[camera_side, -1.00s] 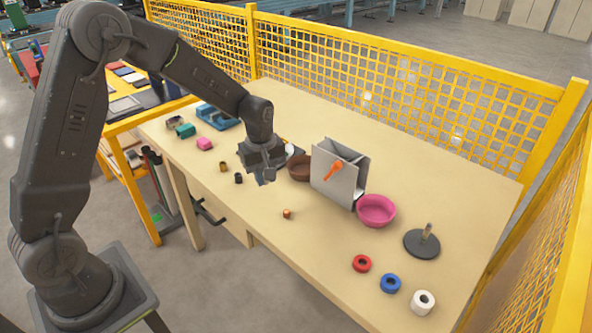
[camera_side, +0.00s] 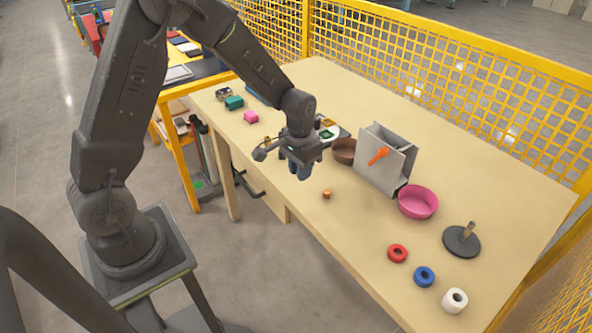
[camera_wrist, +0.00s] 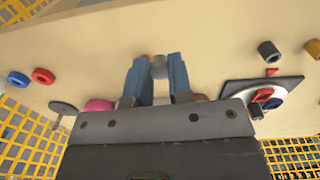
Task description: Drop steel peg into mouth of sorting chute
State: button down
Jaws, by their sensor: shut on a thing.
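My gripper (camera_side: 302,172) is over the near part of the table, left of the sorting chute (camera_side: 370,175). In the wrist view its two blue fingers (camera_wrist: 159,72) are shut on a grey piece, seemingly the steel peg (camera_wrist: 158,66). The peg cannot be made out in the side view.
A brown bowl (camera_side: 343,151) and a pink bowl (camera_side: 418,203) flank the chute. A small copper piece (camera_side: 326,194) lies near my gripper. Red (camera_side: 397,253), blue (camera_side: 424,276) and white (camera_side: 454,300) rings and a dark post base (camera_side: 461,241) are at the right. Yellow mesh fencing (camera_side: 430,80) stands behind.

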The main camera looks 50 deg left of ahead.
jog(key=w+d+r+n, duration=0.3)
jog(key=w+r+n, duration=0.3)
jog(key=w, duration=0.5)
jog(key=w+d+r+n, duration=0.4)
jog(key=w+r+n, duration=0.3)
jog(key=w, duration=0.4)
jog(key=shift+d+r+n, duration=0.2)
jog(key=shift+r+n, duration=0.1)
jog(key=shift+n, duration=0.6)
jog(key=shift+f, duration=2.7)
jog(key=c, duration=1)
grip_release()
jog(key=shift+o, duration=0.2)
